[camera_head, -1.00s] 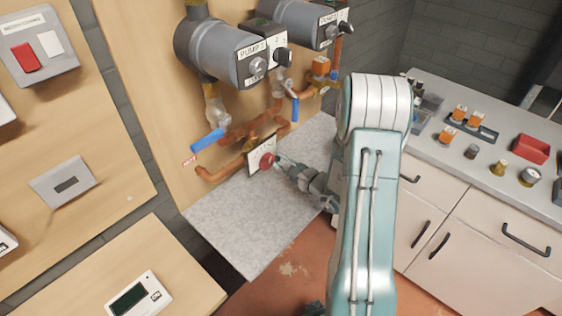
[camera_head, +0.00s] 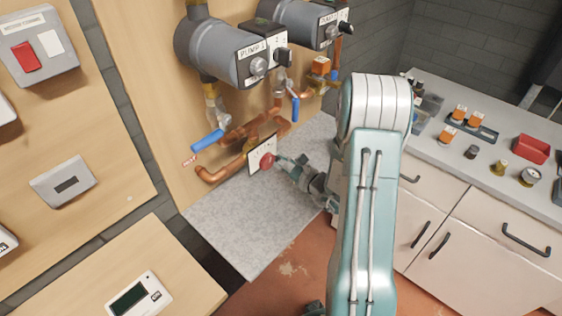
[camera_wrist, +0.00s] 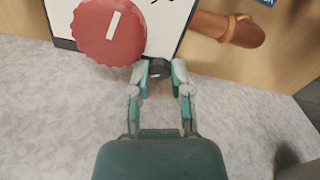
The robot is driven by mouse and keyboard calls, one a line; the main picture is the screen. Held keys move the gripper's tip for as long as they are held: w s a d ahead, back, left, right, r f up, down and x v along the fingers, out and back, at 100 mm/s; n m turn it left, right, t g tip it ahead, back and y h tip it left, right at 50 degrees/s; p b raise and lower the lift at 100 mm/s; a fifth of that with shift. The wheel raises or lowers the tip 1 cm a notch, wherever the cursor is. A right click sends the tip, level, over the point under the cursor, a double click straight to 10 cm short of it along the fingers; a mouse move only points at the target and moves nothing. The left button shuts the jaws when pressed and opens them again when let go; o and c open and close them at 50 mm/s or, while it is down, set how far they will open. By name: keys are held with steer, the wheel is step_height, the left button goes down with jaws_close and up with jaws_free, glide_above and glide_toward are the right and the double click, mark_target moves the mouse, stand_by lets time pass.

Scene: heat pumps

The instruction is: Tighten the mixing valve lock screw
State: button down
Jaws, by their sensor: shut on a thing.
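The mixing valve's round red knob (camera_head: 267,161) with a white mark sits on a white plate (camera_head: 257,153) at the end of copper pipes. In the wrist view the red knob (camera_wrist: 108,32) is at the upper left, on the plate (camera_wrist: 166,38). A small dark lock screw (camera_wrist: 159,68) shows at the plate's lower edge, right of the knob. My gripper (camera_wrist: 160,78) is shut on this screw, one fingertip on each side. In the head view my gripper (camera_head: 284,161) reaches the plate just right of the red knob; the screw is hidden there.
Two grey pumps (camera_head: 222,50) hang above the valve. Blue-handled levers (camera_head: 207,141) and copper pipes (camera_head: 243,130) are close by. A grey speckled slab (camera_head: 235,230) lies below. A counter with a red bin (camera_head: 532,149) and small parts stands at the right.

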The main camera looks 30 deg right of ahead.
steer(key=shift+f, duration=0.1)
steer(key=c, duration=0.5)
jaws_free()
steer(key=shift+c, duration=0.2)
steer(key=v, duration=1.2)
